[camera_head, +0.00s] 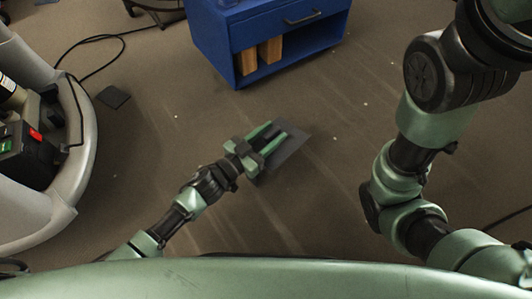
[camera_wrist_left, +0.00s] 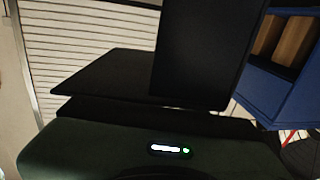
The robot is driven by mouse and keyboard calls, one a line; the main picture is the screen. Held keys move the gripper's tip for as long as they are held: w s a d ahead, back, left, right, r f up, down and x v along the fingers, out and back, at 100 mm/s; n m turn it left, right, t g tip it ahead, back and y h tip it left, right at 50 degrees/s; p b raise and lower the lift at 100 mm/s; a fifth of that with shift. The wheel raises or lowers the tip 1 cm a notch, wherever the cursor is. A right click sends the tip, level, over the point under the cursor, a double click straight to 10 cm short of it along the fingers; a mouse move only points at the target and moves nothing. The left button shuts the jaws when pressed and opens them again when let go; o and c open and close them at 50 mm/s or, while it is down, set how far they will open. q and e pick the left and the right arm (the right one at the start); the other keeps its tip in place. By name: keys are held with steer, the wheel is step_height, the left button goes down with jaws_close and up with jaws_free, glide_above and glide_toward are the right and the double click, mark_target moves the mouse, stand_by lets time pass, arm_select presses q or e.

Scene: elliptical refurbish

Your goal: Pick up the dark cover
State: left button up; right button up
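The dark cover (camera_head: 292,151) is a flat, dark grey plate at the fingers of my left gripper (camera_head: 277,137) in the head view. The green fingers overlap the plate and hide part of it. Whether they are closed on it or only in front of it cannot be told. In the left wrist view, a dark flat plate (camera_wrist_left: 105,77) reaches out beyond the gripper body, with a tall dark panel (camera_wrist_left: 203,50) beside it; I cannot tell which part is finger and which is cover. My right arm is at the right of the head view, its gripper out of frame.
A blue cabinet (camera_head: 265,32) with a drawer and wooden blocks (camera_head: 258,55) on its open shelf stands beyond the gripper. A small dark square (camera_head: 113,97) lies on the floor at left, near a cable (camera_head: 105,40). A rounded pale unit (camera_head: 75,160) stands at far left.

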arm_select(q)
jaws_close()
stand_by(1.4)
